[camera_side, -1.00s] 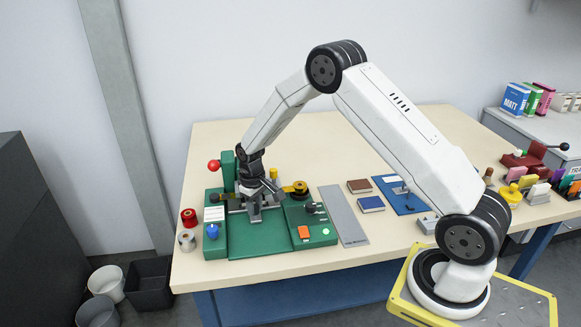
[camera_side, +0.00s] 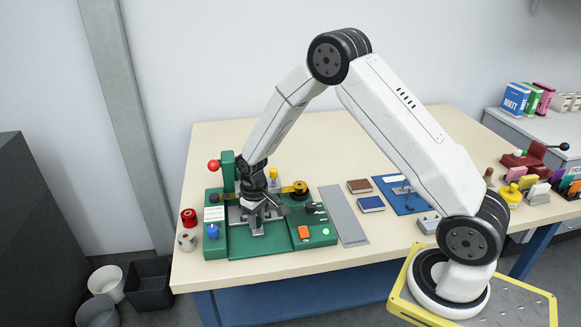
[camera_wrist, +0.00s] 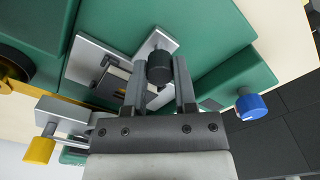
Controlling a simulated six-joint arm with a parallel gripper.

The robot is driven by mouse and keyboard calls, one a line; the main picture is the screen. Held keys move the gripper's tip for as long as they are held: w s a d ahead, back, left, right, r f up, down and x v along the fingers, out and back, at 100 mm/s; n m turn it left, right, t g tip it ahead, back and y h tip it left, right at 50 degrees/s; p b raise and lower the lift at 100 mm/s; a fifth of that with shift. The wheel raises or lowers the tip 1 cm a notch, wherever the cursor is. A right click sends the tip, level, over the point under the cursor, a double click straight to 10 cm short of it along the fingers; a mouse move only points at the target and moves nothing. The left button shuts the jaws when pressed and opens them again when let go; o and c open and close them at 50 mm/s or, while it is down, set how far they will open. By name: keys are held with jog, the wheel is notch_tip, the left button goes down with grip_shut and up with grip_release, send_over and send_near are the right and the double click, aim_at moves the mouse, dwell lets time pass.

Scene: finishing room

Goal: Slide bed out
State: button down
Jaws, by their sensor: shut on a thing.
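The green machine (camera_side: 285,235) stands on the table at the left. Its sliding metal bed (camera_side: 257,227) shows as a grey plate low in the middle of the machine, partly hidden by my gripper. The bed also shows in the wrist view (camera_wrist: 92,62), with a small block clamped on it. My gripper (camera_side: 260,212) is over the bed, and in the wrist view its two fingers (camera_wrist: 158,75) are shut on a black round knob (camera_wrist: 160,66) at the bed's edge.
A blue knob (camera_wrist: 251,105) is to the right of my fingers in the wrist view, and a yellow knob (camera_wrist: 39,149) is at lower left. A red ball-ended lever (camera_side: 213,165) stands at the machine's back left. A grey ruler plate (camera_side: 343,216) lies to its right.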

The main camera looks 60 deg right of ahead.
jog(key=shift+s+a, duration=1.8)
jog(key=shift+a, duration=0.1)
jog(key=shift+c, duration=2)
grip_release()
jog(key=shift+r, duration=0.1)
jog(key=shift+r, duration=0.2)
notch_tip(320, 180, up, 7)
jog(key=shift+s+r, duration=0.1)
jog(key=shift+r, duration=0.05)
